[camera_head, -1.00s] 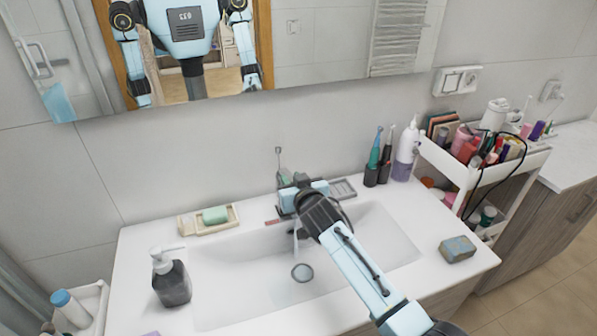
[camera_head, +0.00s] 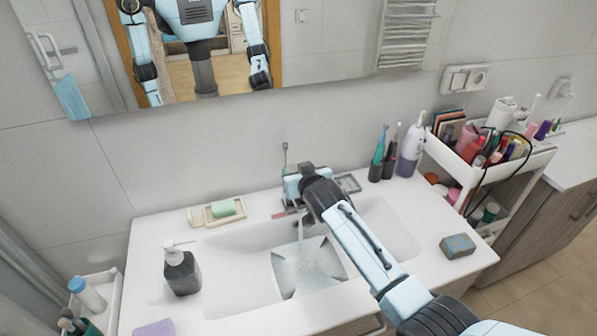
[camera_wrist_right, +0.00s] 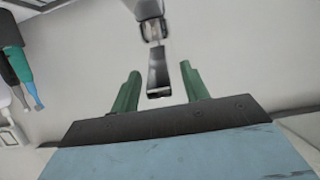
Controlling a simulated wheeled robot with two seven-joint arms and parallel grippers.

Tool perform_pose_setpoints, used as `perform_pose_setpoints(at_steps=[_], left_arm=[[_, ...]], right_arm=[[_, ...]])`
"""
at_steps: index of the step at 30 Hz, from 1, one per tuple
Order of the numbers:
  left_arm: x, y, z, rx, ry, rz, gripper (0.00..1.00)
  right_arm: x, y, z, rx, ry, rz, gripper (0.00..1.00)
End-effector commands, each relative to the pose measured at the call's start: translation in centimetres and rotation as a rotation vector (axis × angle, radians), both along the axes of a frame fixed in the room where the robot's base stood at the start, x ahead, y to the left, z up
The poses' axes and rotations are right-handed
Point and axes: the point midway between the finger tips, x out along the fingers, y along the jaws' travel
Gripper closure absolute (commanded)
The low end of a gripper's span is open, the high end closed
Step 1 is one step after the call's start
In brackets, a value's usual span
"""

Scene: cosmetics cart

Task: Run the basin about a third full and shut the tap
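The white basin (camera_head: 232,291) has a grey, rippled patch of water (camera_head: 306,266) on its floor. A thin stream of water (camera_head: 300,229) falls into it from the tap, whose body is mostly hidden behind my right arm. My right gripper (camera_head: 291,184) is at the tap behind the basin. In the right wrist view its two green fingers (camera_wrist_right: 160,88) are apart, with the dark tap lever (camera_wrist_right: 158,72) between them. I cannot tell whether they touch it. My left gripper is not directly in view.
A soap dispenser (camera_head: 182,271) and a green soap in a dish (camera_head: 223,208) stand left of the basin. A sponge (camera_head: 457,246) lies at right.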

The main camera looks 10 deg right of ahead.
Motion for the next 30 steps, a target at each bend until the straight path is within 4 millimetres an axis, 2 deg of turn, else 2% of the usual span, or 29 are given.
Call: perform_pose_setpoints(at_steps=[11, 30], left_arm=[[-0.2, 0.0, 0.2, 0.001, 0.003, 0.0, 1.0], [-0.2, 0.0, 0.5, 0.001, 0.004, 0.0, 1.0]], right_arm=[[-0.9, -0.2, 0.3, 0.001, -0.001, 0.0, 0.55], [-9.3, -1.8, 3.6, 0.001, -0.001, 0.001, 0.55]])
